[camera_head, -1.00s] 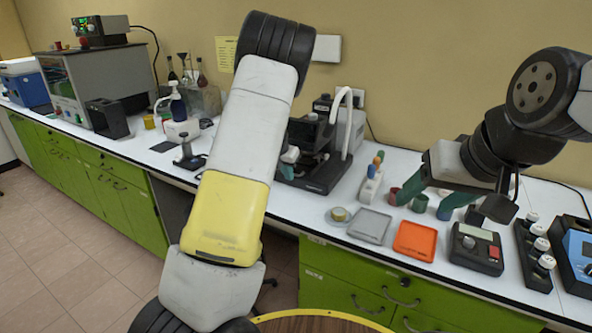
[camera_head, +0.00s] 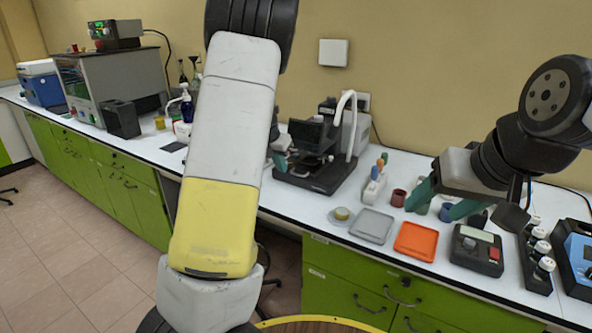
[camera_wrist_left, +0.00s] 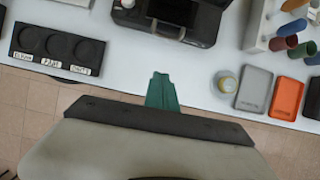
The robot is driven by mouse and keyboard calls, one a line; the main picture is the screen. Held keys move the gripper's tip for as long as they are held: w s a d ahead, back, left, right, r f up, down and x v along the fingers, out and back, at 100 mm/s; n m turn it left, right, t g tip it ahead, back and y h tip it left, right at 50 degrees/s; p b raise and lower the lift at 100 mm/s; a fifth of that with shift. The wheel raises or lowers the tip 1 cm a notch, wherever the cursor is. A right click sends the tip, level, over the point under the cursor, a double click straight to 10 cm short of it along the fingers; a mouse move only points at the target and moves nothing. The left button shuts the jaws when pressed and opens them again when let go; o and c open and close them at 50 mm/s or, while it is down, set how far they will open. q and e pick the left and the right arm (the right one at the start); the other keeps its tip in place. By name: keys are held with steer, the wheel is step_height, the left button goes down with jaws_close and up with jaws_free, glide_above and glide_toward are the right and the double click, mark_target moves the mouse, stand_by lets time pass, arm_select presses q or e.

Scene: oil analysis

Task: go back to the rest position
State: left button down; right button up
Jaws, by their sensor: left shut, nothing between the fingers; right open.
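My left arm crosses the middle of the head view, a grey link with a yellow section. It hides most of my left gripper (camera_head: 279,161), whose teal fingers show just right of the arm near the microscope-like instrument. In the left wrist view its teal fingers (camera_wrist_left: 162,90) are shut together with nothing between them, over the white bench's front part. My right gripper (camera_head: 428,211) is open over the bench at the right, its two teal fingers spread and pointing down. A dark red cup (camera_head: 398,198) shows beside its left finger.
The white bench (camera_head: 290,204) runs along the wall. A black instrument with a white arm (camera_head: 322,160) stands behind. A grey tray (camera_head: 372,225), an orange tray (camera_head: 415,241), a small round dish (camera_head: 341,215) and a control box (camera_head: 477,250) line the front. A black three-hole rack (camera_wrist_left: 56,47) lies left.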

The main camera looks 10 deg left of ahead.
arm_select(q)
steer(key=s+d+r+m+h, duration=0.1)
steer(key=s+d+r+m, duration=0.2)
steer(key=s+r+m, duration=0.55)
steer(key=s+d+r+m+h, duration=0.25)
steer(key=s+r+m, duration=0.25)
steer(key=s+m, duration=0.6)
steer(key=s+d+m+t+y, duration=0.1)
steer(key=s+m+y, duration=0.2)
steer(key=s+m, duration=1)
steer(key=shift+s+r, duration=0.35)
steer(key=shift+s, duration=0.7)
